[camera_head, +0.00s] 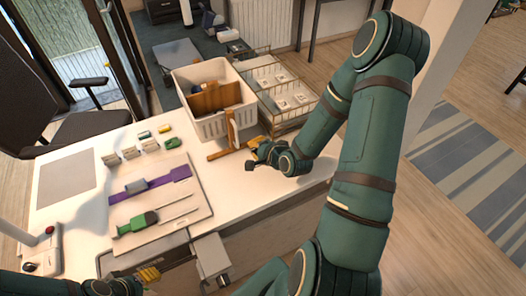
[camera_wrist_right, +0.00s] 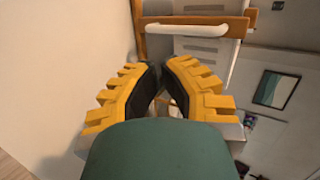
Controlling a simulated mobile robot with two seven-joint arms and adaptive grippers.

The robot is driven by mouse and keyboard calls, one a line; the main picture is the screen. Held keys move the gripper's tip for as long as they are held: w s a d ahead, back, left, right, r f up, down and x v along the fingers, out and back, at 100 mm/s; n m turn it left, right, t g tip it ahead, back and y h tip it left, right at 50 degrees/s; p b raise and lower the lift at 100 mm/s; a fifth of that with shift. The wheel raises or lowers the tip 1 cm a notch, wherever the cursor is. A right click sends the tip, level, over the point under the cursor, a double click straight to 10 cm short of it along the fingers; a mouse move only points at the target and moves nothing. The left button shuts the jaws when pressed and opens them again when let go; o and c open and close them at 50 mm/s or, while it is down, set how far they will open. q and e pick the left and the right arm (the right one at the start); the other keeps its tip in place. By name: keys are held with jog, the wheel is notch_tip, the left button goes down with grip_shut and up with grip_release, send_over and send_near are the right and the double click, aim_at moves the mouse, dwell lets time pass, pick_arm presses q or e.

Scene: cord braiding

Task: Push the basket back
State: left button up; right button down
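The white basket (camera_head: 212,108) stands at the far edge of the white table, with brown boards and other items inside. My right gripper (camera_head: 250,146) is at the table's far right, just in front of the basket, beside an upright wooden piece (camera_head: 232,130). In the right wrist view its yellow fingers (camera_wrist_right: 160,72) come together at the tips, with nothing visible held. A wooden piece with a white handle (camera_wrist_right: 187,29) is just beyond the tips; the basket cannot be made out there. My left gripper (camera_head: 142,278) is low at the near edge, its fingertips unclear.
A board (camera_head: 120,203) with a purple strip and a green-handled tool lies mid-table. Several small blocks (camera_head: 150,146) stand behind it. A wire rack with trays (camera_head: 288,98) is right of the basket. A red-buttoned box (camera_head: 42,255) sits at left.

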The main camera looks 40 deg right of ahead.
aim_at(233, 122)
jog(key=w+f, duration=0.1)
jog(key=w, duration=0.5)
jog(key=shift+w+f, duration=0.3)
jog(key=shift+w, duration=0.1)
jog(key=shift+d, duration=0.15)
pick_arm(q)
jog(key=f+b, duration=0.1)
jog(key=s+f+b, duration=0.1)
jog(key=shift+s+d+f+b, duration=0.1)
jog(key=shift+s+f+b, duration=0.05)
jog(key=shift+f+b, duration=0.25)
pick_arm(e)
jog(key=w, duration=0.3)
jog(key=w+d, duration=0.1)
jog(key=w, duration=0.2)
jog(key=w+d, duration=0.1)
jog(key=w, duration=0.1)
jog(key=shift+w+r, duration=0.2)
jog(key=shift+w, duration=0.2)
